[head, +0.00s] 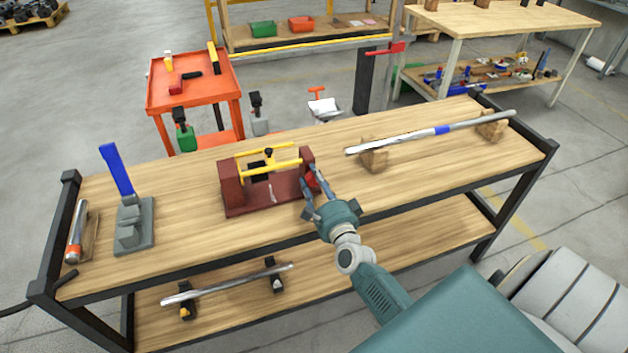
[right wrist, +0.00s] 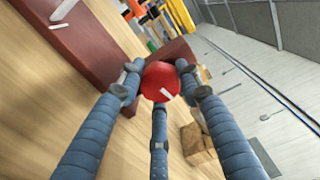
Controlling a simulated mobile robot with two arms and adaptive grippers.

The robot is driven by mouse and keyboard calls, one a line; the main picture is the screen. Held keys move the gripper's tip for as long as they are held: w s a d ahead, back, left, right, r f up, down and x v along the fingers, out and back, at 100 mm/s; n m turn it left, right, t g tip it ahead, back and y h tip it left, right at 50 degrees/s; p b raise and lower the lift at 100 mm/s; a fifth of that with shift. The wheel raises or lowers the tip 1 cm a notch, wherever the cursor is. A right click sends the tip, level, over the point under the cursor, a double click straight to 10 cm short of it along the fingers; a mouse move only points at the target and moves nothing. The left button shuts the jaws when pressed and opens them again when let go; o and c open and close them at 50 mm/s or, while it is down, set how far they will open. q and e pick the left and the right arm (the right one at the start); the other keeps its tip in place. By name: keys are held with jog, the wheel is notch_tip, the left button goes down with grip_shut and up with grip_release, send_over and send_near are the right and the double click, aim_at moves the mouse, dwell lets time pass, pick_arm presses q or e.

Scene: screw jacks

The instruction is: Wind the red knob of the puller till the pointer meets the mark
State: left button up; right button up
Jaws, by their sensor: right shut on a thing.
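The puller (head: 265,200) stands on the wooden bench top, a dark red frame with two end posts and yellow rods between them. In the right wrist view its dark red frame (right wrist: 95,35) lies at the upper left. The red knob (right wrist: 160,81) is at its right end, round, with a white line on its face. My right gripper (head: 314,191) is shut on the knob, its blue-grey fingers around it. In the head view the gripper mostly covers the knob. A black piece sits between the rods; I cannot make out the pointer or the mark. My left gripper is out of view.
A long metal bar (head: 405,137) rests on wooden blocks (head: 375,158) at right. Bare bench lies between fixture and puller. An orange cart (head: 195,95) stands behind.

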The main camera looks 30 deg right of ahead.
jog(key=shift+d, duration=0.2)
jog(key=o, duration=1.1)
jog(key=shift+o, duration=0.2)
jog(key=shift+s+a, duration=0.15)
jog(key=shift+s, duration=0.2)
jog(key=v, duration=1.1)
jog(key=shift+s, duration=0.2)
jog(key=shift+a, duration=0.1)
